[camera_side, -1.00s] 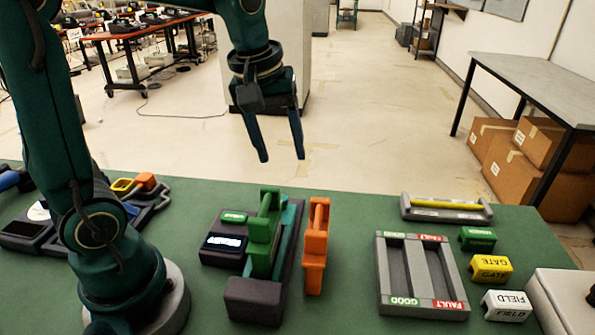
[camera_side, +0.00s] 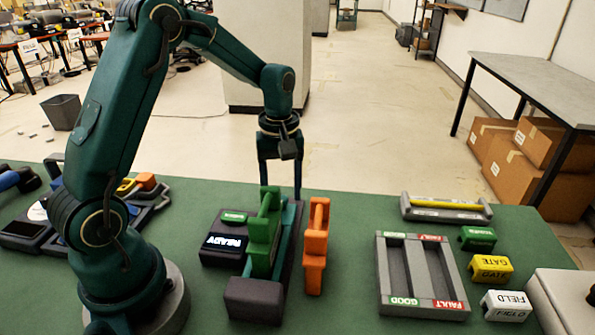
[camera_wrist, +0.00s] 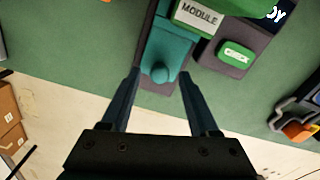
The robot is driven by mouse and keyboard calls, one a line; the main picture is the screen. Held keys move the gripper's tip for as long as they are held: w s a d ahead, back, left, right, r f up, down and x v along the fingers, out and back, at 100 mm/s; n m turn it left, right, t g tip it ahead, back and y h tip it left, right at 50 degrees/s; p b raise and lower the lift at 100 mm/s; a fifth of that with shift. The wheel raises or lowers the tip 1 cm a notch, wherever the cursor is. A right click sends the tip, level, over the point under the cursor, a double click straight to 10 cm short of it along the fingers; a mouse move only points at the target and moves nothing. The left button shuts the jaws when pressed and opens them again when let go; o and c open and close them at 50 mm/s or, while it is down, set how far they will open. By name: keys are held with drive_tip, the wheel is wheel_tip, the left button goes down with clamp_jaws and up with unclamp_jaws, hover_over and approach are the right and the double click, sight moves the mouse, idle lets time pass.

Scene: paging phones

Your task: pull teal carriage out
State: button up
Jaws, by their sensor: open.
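The teal carriage (camera_side: 287,232) sits in a dark grey dock (camera_side: 254,300) on the green table. A green handset-like module (camera_side: 263,235) stands on or beside it and hides part of it. In the wrist view the teal carriage (camera_wrist: 170,50) ends in a rounded knob (camera_wrist: 160,74). My gripper (camera_side: 281,186) is open above the far end of the dock, fingers pointing down. In the wrist view its fingertips (camera_wrist: 161,76) lie either side of the knob's line; I cannot tell their height above it. Nothing is between the fingers.
An orange handset (camera_side: 316,245) stands close to the dock's right. A display (camera_side: 225,243) reads READY, with a green CHECK button (camera_side: 233,217) by it. A grey GOOD/FAULT tray (camera_side: 385,280) and several labelled blocks are farther right. Table between orange handset and tray is clear.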

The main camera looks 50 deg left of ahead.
drive_tip(key=shift+c, duration=0.3)
clamp_jaws()
idle(1.2)
